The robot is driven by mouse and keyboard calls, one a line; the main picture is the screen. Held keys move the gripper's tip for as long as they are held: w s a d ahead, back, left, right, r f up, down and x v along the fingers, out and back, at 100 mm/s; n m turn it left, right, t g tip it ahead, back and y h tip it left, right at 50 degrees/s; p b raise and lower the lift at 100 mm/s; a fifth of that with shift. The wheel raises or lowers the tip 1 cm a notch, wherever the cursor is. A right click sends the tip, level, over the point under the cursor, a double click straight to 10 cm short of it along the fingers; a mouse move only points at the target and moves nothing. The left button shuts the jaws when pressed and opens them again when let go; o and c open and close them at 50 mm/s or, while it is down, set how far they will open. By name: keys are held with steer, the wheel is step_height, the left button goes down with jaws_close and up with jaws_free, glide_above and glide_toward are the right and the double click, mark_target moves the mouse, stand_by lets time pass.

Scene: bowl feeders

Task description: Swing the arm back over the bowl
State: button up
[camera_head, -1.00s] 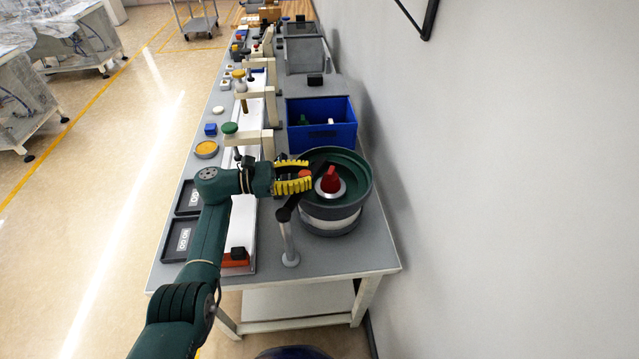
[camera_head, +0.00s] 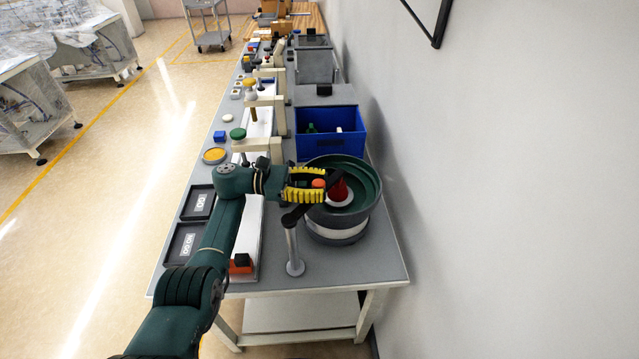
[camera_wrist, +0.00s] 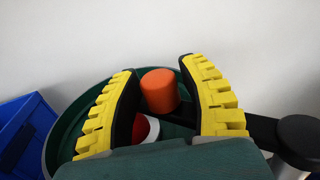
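The bowl (camera_head: 370,177) is round and dark green, on a pale base, with a red cone (camera_head: 341,192) at its middle. A dark swing arm (camera_head: 295,215) reaches from a grey post (camera_head: 293,250) at the bowl's front left over the bowl's left part. An orange knob (camera_wrist: 160,90) stands on this arm. In the wrist view the fingers (camera_wrist: 162,85) hide part of the cone and arm.
A blue bin (camera_head: 330,145) stands just behind the bowl. Two black trays (camera_head: 186,243) lie at the table's left edge. A white track with an orange-red block (camera_head: 241,264) runs left of the post. A wall (camera_head: 500,200) rises close on the right.

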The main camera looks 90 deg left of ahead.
steer(key=shift+o, duration=1.2)
steer(key=shift+r, duration=0.1)
steer(key=s+a, duration=0.1)
steer(key=s, duration=1.1)
steer(key=shift+a, duration=0.15)
